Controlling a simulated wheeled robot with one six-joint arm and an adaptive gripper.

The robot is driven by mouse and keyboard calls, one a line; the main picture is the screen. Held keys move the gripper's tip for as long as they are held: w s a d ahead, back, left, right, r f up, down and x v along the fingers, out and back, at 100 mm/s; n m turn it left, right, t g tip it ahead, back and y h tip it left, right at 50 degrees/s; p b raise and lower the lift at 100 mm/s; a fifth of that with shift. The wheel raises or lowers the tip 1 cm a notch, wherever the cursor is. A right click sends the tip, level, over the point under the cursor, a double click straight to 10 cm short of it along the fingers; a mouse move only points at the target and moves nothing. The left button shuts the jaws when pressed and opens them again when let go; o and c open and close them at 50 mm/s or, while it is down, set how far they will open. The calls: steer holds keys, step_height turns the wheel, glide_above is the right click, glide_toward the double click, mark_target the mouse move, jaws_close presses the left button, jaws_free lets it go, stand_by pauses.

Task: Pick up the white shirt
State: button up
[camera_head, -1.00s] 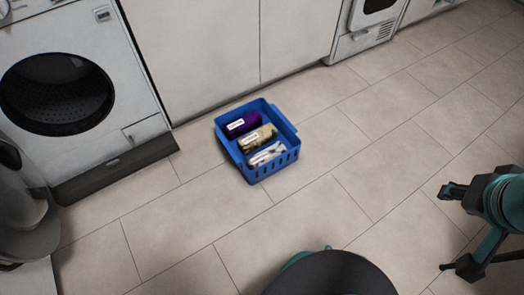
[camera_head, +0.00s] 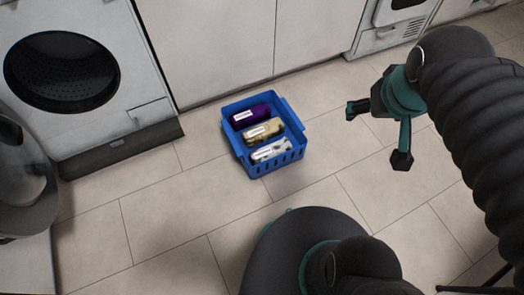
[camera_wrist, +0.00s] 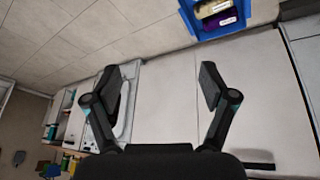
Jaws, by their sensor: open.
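The white shirt (camera_head: 271,150) is a rolled white bundle with a pale label. It lies in the near part of a blue basket (camera_head: 233,148) on the floor, in the head view. My gripper (camera_head: 376,136) is open and empty, to the right of the basket and apart from it. In the wrist view the open fingers (camera_wrist: 162,90) have nothing between them. The basket (camera_wrist: 262,12) shows at the top right there, and the white shirt is not visible in that view.
A purple roll (camera_head: 251,116) and a tan roll (camera_head: 263,132) lie beside the shirt in the basket. A washing machine (camera_head: 70,75) stands at left, with white cabinet fronts (camera_head: 215,45) behind the basket. Tiled floor is clear around the basket.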

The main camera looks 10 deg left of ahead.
steer(key=w+a+f+n+g+h+b, duration=0.1)
steer(key=w+a+f+n, duration=0.1)
steer(key=w+f+n, duration=0.3)
steer(key=w+a+f+n+g, duration=0.1)
steer(key=w+a+f, duration=0.1)
steer(key=w, duration=0.4)
steer(key=n+h+b, duration=0.2)
steer(key=n+b, duration=0.1)
steer(key=n, duration=0.9)
glide_above(275, 148)
steer(key=s+d, duration=0.1)
step_height(275, 148, down, 26)
steer(key=f, duration=0.1)
steer(key=s+a+f+n, duration=0.1)
steer(key=a+f+n, duration=0.4)
steer(key=f, duration=0.7)
steer(key=shift+n+g, duration=0.3)
steer(key=x, duration=0.3)
steer(key=b+x, duration=0.1)
steer(key=x, duration=0.1)
steer(key=b+x, duration=0.1)
steer(key=x, duration=0.2)
steer(key=shift+s+d+f, duration=0.1)
steer(key=shift+s+f, duration=0.2)
steer(key=shift+f, duration=0.1)
steer(key=shift+b+x, duration=0.6)
steer(key=shift+x, duration=2.35)
steer(key=shift+d, duration=0.1)
steer(key=c, duration=1)
